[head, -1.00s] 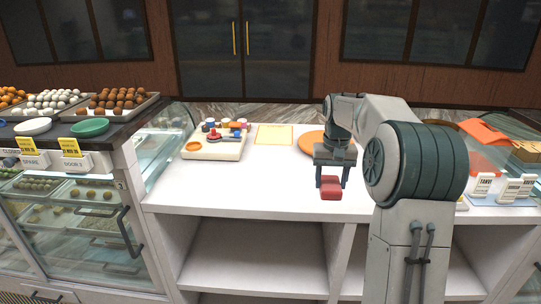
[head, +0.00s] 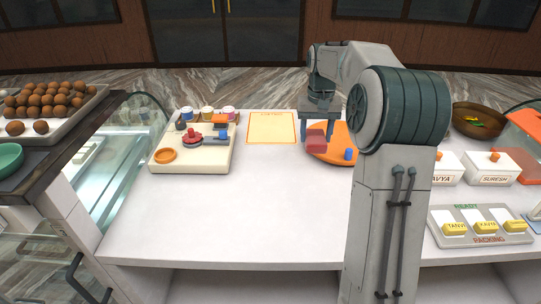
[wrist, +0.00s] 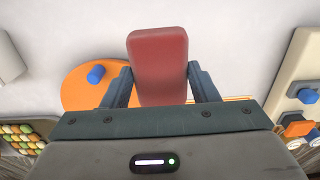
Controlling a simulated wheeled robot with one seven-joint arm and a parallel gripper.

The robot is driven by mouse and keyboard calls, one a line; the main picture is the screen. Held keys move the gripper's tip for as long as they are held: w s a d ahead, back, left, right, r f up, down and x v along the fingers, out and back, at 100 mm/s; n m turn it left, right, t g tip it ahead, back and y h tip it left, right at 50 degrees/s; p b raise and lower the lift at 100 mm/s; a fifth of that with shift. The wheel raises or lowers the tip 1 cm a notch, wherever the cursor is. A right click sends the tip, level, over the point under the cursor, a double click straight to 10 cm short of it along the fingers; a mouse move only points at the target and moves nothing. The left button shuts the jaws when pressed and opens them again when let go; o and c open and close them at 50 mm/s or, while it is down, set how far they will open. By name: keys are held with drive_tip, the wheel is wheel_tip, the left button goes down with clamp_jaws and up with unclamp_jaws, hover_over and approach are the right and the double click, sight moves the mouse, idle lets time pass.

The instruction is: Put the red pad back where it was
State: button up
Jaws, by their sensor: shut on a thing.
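The red pad (head: 316,141) is a small rounded block. My gripper (head: 317,127) is shut on it, with a finger on each side, as the wrist view shows the pad (wrist: 158,66) between the two fingers (wrist: 158,88). In the head view the pad overlaps the left part of a round orange board (head: 335,157); its height above the board or counter is unclear. A blue cylinder (head: 348,154) stands on that board, to the right of the pad. A cream-coloured mat with an orange border (head: 272,127) lies flat to the left of my gripper and looks empty.
White boxes (head: 489,168), a labelled packing tray (head: 484,239) and a brown bowl (head: 479,117) are at right. The front middle of the white counter (head: 230,215) is clear.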

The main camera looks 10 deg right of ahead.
drive_tip(key=shift+w+a+f, duration=0.1)
drive_tip(key=shift+w+a, duration=0.15)
drive_tip(key=shift+w, duration=0.05)
drive_tip(key=w+a+f, duration=0.1)
drive_tip(key=a+f, duration=0.1)
drive_tip(key=a, duration=0.1)
drive_tip(key=w+a+f+p, duration=0.1)
drive_tip(key=w+a+f, duration=0.1)
drive_tip(key=a, duration=0.1)
drive_tip(key=w+a+f+p, duration=0.1)
drive_tip(key=a+f, duration=0.1)
drive_tip(key=a, duration=0.2)
drive_tip(key=shift+w+f, duration=0.25)
drive_tip(key=shift+f, duration=0.1)
drive_tip(key=shift+f+p, duration=0.6)
drive_tip(key=shift+f, duration=1.4)
drive_tip(key=shift+f, duration=0.1)
drive_tip(key=o, duration=1)
